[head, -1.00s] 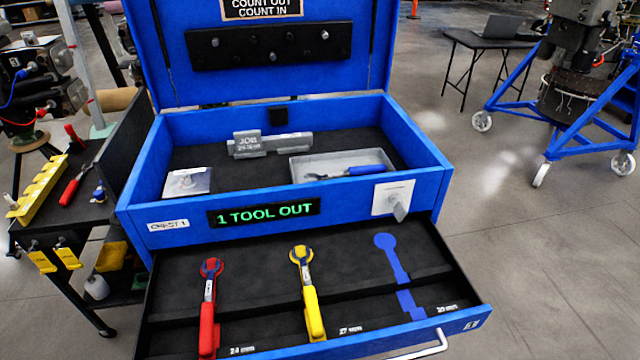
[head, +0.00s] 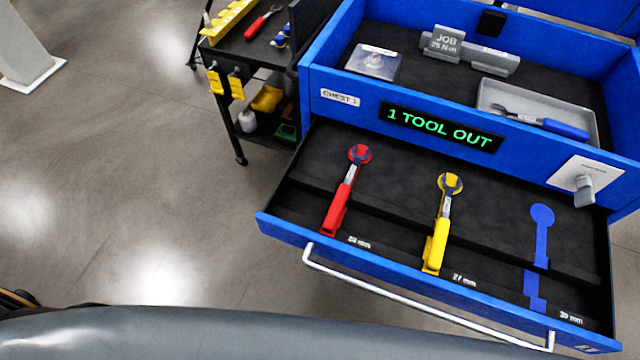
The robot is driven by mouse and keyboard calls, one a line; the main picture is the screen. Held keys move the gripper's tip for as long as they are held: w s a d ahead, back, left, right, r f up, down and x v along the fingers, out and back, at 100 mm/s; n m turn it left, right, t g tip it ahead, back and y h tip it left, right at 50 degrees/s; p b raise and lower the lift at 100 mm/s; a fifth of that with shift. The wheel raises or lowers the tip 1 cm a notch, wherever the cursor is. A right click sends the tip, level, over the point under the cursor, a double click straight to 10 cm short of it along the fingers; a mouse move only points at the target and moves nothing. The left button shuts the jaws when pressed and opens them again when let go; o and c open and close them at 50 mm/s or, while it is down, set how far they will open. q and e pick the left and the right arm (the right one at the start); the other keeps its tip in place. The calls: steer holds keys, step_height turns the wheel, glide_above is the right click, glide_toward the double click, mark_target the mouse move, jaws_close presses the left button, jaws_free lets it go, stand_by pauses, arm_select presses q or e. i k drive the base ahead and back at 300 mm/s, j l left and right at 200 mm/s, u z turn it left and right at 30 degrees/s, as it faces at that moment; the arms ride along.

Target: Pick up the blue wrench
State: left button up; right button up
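The blue wrench (head: 548,124) has a blue handle and a grey head. It lies in a grey tray (head: 594,143) in the upper part of the blue tool chest (head: 340,106), at the right of the head view. In the open drawer below, a blue wrench-shaped outlined slot (head: 541,235) is empty. A red wrench (head: 341,200) and a yellow wrench (head: 439,235) lie in the same drawer. Neither of my grippers shows in the head view.
The open drawer (head: 290,232) juts out toward me, with a metal handle (head: 420,300) along its front. A display (head: 442,128) reads "1 TOOL OUT". A dark cart (head: 245,45) with tools stands behind left. The floor at left is clear.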

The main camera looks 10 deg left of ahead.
mark_target(547, 124)
steer(key=z, duration=0.95)
